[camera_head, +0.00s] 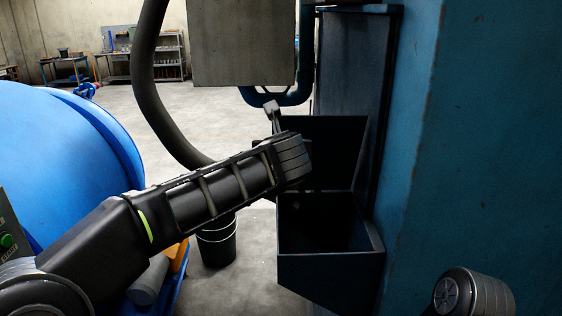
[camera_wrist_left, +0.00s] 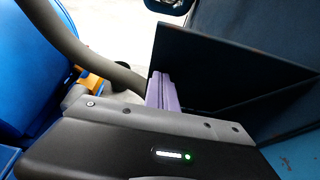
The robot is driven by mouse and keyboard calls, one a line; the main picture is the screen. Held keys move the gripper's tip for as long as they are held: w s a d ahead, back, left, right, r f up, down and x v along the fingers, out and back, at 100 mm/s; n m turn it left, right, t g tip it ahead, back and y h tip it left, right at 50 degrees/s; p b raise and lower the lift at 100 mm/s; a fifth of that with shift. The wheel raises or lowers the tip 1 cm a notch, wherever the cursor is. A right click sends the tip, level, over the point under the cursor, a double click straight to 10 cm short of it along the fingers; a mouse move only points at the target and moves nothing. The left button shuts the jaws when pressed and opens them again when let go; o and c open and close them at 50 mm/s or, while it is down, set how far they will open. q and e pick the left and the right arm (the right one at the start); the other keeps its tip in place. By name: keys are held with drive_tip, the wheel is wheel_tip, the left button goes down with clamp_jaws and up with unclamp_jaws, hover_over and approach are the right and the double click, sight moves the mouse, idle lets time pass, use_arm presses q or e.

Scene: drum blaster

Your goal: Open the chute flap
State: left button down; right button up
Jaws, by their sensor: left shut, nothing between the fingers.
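The dark blue chute (camera_head: 330,270) is fixed to the side of the blue machine, with an open-topped box at its lower end. A dark panel (camera_head: 335,135), which looks like the flap, stands above and behind the box; my arm partly covers it. In the left wrist view a dark plate (camera_wrist_left: 215,75) rises right beside the fingers. My right gripper is out of view.
A large blue drum (camera_head: 60,150) fills the left side. A thick dark hose (camera_head: 145,80) hangs behind my arm, near a grey box (camera_head: 242,45). A black bucket (camera_head: 217,242) stands on the floor below. The blue machine wall (camera_head: 490,140) closes off the right.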

sight(281, 121)
use_arm(q)
drive_tip(key=w+r, duration=0.2)
drive_tip(key=w, duration=0.8)
drive_tip(key=shift+w+r, duration=0.2)
drive_tip(key=shift+r, duration=0.2)
drive_tip(key=shift+a, duration=0.1)
drive_tip(key=b+v, duration=0.5)
drive_tip(key=v, duration=0.2)
drive_tip(key=shift+f, duration=0.1)
drive_tip(key=shift+s+r, duration=0.25)
drive_tip(key=shift+s, duration=0.2)
